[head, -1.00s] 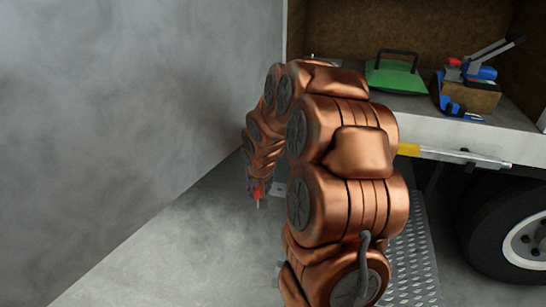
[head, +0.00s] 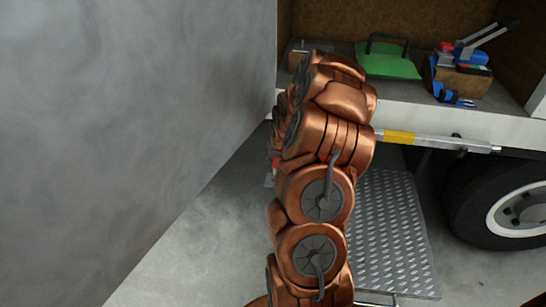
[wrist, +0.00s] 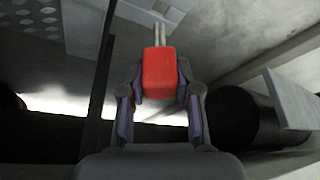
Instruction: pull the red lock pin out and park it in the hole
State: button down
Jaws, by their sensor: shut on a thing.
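The red lock pin shows in the wrist view as a red block-shaped handle (wrist: 159,72) with a thin metal shank pointing away from my gripper. My gripper (wrist: 158,84) is shut on the red handle, with one finger on each side. In the head view, only a small red patch of the pin (head: 276,162) shows at the left edge of my arm, and my gripper is hidden behind the arm. The shank's tip appears free in the wrist view. I cannot make out the parking hole in either view.
A tread plate (head: 385,230), a wheel (head: 515,212) and a grey wall (head: 120,130) are nearby.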

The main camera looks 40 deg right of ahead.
jog(key=shift+f+b, duration=1.25)
jog(key=shift+f, duration=2.25)
jog(key=shift+a+f, duration=0.1)
jog(key=shift+f, duration=0.05)
jog(key=c, duration=0.7)
grip_release()
jog(key=v, duration=1.2)
jog(key=shift+w, duration=0.1)
